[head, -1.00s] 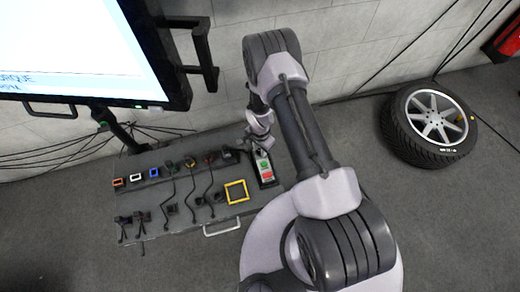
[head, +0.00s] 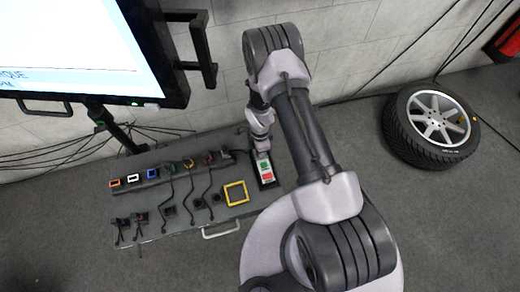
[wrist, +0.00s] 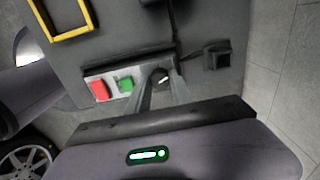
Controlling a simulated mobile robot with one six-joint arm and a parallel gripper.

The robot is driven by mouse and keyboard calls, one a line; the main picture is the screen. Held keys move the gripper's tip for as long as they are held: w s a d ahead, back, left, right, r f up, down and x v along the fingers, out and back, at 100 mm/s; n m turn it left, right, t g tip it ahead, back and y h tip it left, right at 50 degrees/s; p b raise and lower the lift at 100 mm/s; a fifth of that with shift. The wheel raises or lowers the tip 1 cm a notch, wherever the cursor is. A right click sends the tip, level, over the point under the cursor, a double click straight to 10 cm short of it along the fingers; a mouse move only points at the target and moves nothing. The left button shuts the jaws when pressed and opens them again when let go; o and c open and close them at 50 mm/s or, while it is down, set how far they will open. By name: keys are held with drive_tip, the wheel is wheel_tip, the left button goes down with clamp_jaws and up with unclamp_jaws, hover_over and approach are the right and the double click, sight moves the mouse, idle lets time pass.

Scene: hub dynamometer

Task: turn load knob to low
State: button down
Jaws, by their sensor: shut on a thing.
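The load knob (wrist: 161,78) is a small dark round knob with a white pointer mark, at one end of a pale control box (wrist: 108,85) in the wrist view. The box also carries a green button (wrist: 126,84) and a red button (wrist: 99,90). In the head view the box (head: 265,172) stands at the right end of the grey bench, and my arm hides the knob. My gripper (wrist: 160,82) is shut on the knob, with one finger on each side. The pointer slants in the wrist view; its setting label cannot be read.
A yellow square frame (head: 236,193) lies on the bench (head: 185,225) left of the box, with several cables and small connectors beyond. A large screen (head: 80,45) stands at upper left.

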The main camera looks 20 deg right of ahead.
idle(0.3)
drive_tip(key=c, duration=1.1)
unclamp_jaws()
drive_tip(key=shift+c, duration=0.2)
drive_tip(key=shift+r, duration=0.1)
wheel_tip(320, 180, up, 17)
drive_tip(key=p, duration=0.6)
drive_tip(key=shift+r, duration=0.15)
